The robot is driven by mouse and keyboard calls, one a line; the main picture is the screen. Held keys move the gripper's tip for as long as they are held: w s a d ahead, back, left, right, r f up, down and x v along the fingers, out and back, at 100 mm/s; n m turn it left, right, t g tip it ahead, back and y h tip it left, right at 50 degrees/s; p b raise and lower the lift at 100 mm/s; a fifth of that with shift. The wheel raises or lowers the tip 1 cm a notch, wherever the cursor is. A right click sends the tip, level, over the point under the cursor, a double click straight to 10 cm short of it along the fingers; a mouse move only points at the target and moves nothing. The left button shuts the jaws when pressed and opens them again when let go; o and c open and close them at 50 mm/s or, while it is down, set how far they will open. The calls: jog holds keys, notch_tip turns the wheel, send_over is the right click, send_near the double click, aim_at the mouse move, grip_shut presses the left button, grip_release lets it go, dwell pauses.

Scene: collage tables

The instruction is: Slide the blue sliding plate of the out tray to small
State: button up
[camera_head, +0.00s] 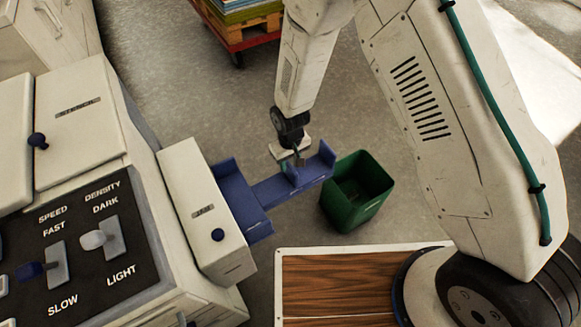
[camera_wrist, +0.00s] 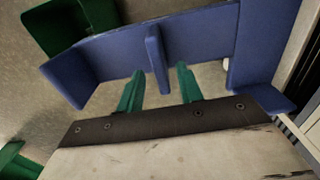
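The blue out tray (camera_head: 235,195) juts from the right side of the cream machine. Its narrower blue sliding plate (camera_head: 268,190) extends out to the right and ends in an upright wall (camera_head: 327,156). A short upright fin (camera_wrist: 155,52) stands on the plate. My gripper (camera_head: 291,160) is low at the plate. In the wrist view, its two green fingers (camera_wrist: 160,76) are apart, one on each side of the fin, with visible gaps. Nothing is clamped. The head view partly hides the fin behind the gripper.
An open green bin (camera_head: 357,190) stands on the floor just beyond the plate's outer end. The cream machine (camera_head: 185,185) with its control panel (camera_head: 75,250) is on the left. A wood-topped surface (camera_head: 340,285) lies in front. A loaded red cart (camera_head: 245,42) stands at the back.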

notch_tip(320, 180, up, 3)
jog(key=shift+r, duration=0.15)
dwell(0.5)
jog(key=s+d+r+m, duration=0.2)
jog(key=s+d+r, duration=0.6)
jog(key=r, duration=0.6)
jog(key=s+d+r+m+t, duration=0.1)
jog(key=s+d+r+m, duration=0.1)
jog(key=s+d+r, duration=0.6)
jog(key=s+d+r+m, duration=0.2)
jog(key=s+d+r, duration=0.6)
jog(key=r, duration=1.1)
jog(key=shift+s+d+r, duration=0.2)
jog(key=shift+d+r, duration=0.1)
jog(key=shift+d, duration=0.4)
